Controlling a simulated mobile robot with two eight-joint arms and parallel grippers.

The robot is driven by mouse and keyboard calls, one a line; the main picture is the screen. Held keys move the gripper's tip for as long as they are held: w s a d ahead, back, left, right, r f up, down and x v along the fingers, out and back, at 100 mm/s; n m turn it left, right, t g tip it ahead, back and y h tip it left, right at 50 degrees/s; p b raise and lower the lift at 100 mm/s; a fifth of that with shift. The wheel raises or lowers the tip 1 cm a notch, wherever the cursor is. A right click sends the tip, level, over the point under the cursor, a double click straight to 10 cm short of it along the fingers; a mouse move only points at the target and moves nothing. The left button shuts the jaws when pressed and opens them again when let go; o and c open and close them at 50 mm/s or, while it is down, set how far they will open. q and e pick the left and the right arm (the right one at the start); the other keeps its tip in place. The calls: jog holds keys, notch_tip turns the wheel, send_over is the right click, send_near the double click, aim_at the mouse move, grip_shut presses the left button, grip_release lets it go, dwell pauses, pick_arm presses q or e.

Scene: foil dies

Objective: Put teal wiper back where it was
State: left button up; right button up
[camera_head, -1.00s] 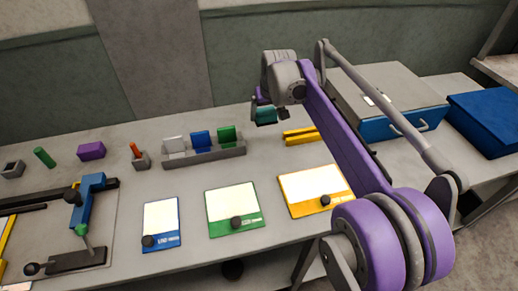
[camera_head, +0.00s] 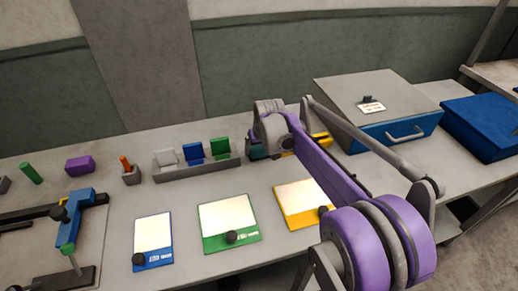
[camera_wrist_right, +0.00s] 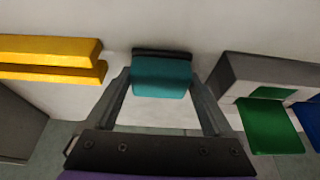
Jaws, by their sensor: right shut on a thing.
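The teal wiper (camera_wrist_right: 161,77) sits between the two fingers of my right gripper (camera_wrist_right: 162,88) in the right wrist view, with a dark strip along its far edge. In the head view only a small teal part (camera_head: 253,141) shows beside the right gripper (camera_head: 259,150). The gripper is shut on the wiper, low over the bench between the grey rack (camera_head: 200,169) and the yellow bars (camera_head: 322,141). I cannot tell whether the wiper touches the bench. My left gripper is not in view.
The rack holds a white, a blue (camera_head: 194,151) and a green block (camera_head: 219,147). A grey box with a blue drawer (camera_head: 399,134) stands behind right. Blue, green (camera_head: 229,221) and yellow-edged cards lie in front.

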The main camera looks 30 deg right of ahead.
jog(key=shift+f, duration=0.15)
jog(key=o, duration=1)
jog(key=shift+o, duration=0.2)
jog(key=shift+r, duration=0.2)
jog(key=p+v, duration=0.1)
jog(key=v, duration=1.1)
jog(key=shift+s+a, duration=0.1)
jog(key=s+a+f+n+p, duration=0.1)
jog(key=s+a+f+p, duration=0.1)
jog(key=s+a, duration=0.2)
jog(key=s+a+f+p, duration=0.2)
jog(key=s+a, duration=0.3)
jog(key=s, duration=0.6)
jog(key=s+a+f+n+t+y+p, duration=0.1)
jog(key=s+a+p, duration=0.3)
jog(key=s, duration=0.4)
jog(key=shift+s+a+f+n, duration=0.15)
jog(key=shift+a+f+n, duration=0.15)
jog(key=shift+f, duration=0.3)
